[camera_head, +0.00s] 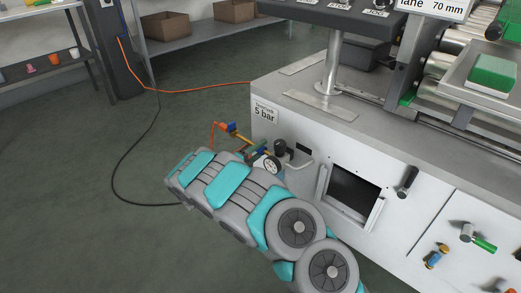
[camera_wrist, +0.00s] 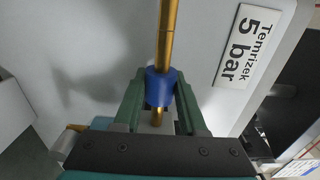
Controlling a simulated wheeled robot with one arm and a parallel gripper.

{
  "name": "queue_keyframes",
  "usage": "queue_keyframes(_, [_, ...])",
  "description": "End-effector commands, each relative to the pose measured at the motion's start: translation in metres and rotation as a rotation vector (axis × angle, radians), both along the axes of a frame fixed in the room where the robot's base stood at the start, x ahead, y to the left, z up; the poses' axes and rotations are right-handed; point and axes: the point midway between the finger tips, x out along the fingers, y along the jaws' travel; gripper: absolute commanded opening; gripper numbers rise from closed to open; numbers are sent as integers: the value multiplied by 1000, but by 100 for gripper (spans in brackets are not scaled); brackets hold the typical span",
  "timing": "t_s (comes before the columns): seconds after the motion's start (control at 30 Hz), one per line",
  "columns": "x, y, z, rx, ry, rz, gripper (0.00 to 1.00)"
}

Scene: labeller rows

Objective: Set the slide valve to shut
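The slide valve shows in the wrist view as a blue sleeve (camera_wrist: 160,86) around a thin brass pipe (camera_wrist: 166,35). The pipe runs on past the sleeve at both ends. My gripper (camera_wrist: 160,90) has its two green fingers on either side of the sleeve, and both appear to touch it. In the head view the brass pipe (camera_head: 241,136) sticks out from the machine's left side, and my gripper (camera_head: 257,150) is at it. My arm hides part of the fitting. I see no open or shut mark on the valve.
A round gauge (camera_head: 271,166) and a black knob (camera_head: 280,147) sit close to my gripper. A "5 bar" label (camera_head: 264,112) is on the white machine cabinet (camera_head: 300,128). An orange hose (camera_head: 190,87) and a black cable (camera_head: 118,172) cross the floor. The left floor is otherwise clear.

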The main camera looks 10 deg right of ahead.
Motion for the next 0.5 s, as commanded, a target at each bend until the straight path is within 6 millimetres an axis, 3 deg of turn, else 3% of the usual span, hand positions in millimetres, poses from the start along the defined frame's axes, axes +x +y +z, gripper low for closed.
queue_keyframes(0.03, [0, 0, 0, 1, 1, 0, 32])
queue_keyframes(0.3, [0, 0, -1, 1, 1, 0, 2])
queue_keyframes(0.5, [0, 0, -1, 1, 2, 0, 0])
